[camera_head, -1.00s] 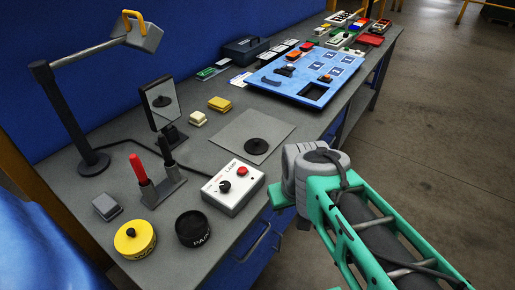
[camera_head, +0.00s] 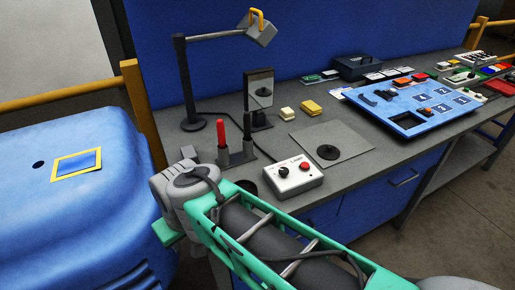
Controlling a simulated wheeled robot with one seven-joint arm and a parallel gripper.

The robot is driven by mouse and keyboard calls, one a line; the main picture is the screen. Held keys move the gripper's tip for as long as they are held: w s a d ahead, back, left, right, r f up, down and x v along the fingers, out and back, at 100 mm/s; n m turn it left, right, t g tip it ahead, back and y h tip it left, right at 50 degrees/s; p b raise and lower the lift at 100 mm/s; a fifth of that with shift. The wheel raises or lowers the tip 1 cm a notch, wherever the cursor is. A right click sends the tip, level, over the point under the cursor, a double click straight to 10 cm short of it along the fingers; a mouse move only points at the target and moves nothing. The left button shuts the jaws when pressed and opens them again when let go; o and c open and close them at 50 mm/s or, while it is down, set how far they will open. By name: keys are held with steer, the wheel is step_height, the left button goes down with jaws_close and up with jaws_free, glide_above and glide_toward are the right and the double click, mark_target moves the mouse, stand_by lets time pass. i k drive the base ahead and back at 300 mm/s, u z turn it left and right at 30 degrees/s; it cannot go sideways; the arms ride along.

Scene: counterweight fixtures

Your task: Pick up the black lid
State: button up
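A flat black disc with a small raised centre, which looks like a lid (camera_head: 328,153), lies on a thin grey square plate (camera_head: 352,142) on the workbench. A dark round container (camera_head: 246,187) shows only in part behind my arm, so I cannot tell its top. My arm crosses the lower middle of the picture, its grey joint at the bench's near left corner, left of and nearer than the disc. The fingers of my gripper do not show, and nothing touches the disc.
A white control box (camera_head: 294,178) with a red and a black knob stands just in front of the plate. A lamp (camera_head: 190,90), a red-handled tool (camera_head: 221,140) and a small mirror (camera_head: 260,92) stand behind. A blue panel (camera_head: 420,118) lies right. A large blue body (camera_head: 60,200) is at left.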

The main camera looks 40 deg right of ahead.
mark_target(327, 152)
steer(key=u, duration=0.95)
steer(key=k, duration=1.3)
steer(key=z, duration=1.45)
steer(key=i, duration=1)
steer(key=u, duration=0.05)
